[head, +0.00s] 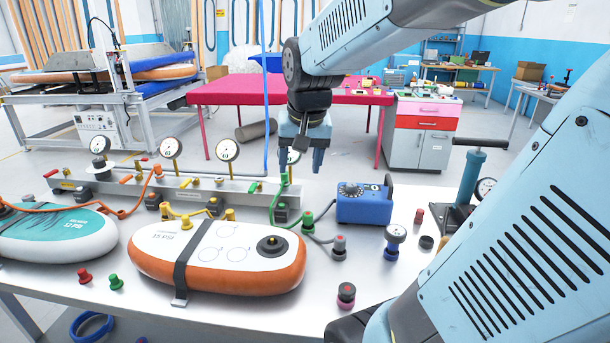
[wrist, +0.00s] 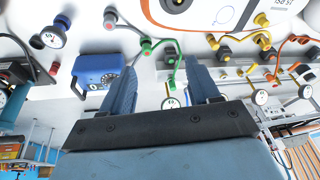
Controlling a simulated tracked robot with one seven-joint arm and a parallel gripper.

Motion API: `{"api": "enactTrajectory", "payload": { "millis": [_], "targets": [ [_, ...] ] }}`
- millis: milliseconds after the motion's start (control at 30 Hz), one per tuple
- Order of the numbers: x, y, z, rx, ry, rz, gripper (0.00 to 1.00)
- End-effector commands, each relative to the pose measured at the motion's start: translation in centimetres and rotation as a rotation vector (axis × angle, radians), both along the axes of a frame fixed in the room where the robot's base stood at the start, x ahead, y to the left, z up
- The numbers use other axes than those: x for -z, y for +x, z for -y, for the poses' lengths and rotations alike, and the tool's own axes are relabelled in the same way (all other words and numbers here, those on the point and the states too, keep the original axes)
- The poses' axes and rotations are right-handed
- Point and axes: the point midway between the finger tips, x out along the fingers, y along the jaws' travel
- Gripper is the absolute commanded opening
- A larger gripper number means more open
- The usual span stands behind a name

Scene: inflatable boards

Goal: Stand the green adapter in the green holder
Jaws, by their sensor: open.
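A small green adapter (head: 116,282) stands upright at the table's front left, beside a similar red one. Another green-topped fitting (head: 307,222), on the end of a green hose, stands right of the white-and-orange board; it also shows in the wrist view (wrist: 146,44). I cannot tell for sure which piece is the green holder. My gripper (head: 302,165) is open and empty, pointing down above the back of the table, far from the small green adapter. Its two fingers also show in the wrist view (wrist: 160,72), where the small green adapter is not seen.
A white-and-orange board (head: 215,283) and a white-and-teal board (head: 60,238) lie on the table (head: 215,318). A rail (head: 220,188) with gauges runs behind them. A blue box (head: 364,206) and a hand pump (head: 470,180) stand to the right.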

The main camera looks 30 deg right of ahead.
Motion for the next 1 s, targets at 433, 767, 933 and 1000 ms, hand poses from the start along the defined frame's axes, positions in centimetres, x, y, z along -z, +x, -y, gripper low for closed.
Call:
{"api": "enactTrajectory", "payload": {
  "millis": [433, 767, 933, 1000],
  "targets": [
    [-1.8, -8.6, -2.8, -0.31, -0.098, 0.15, 0.61],
    [-1.8, -9.5, -3.2, -0.347, -0.112, 0.164, 0.61],
    [-1.8, -9.5, -3.2, -0.346, -0.111, 0.164, 0.61],
    [-1.8, -9.5, -3.2, -0.346, -0.111, 0.164, 0.61]
  ]
}}
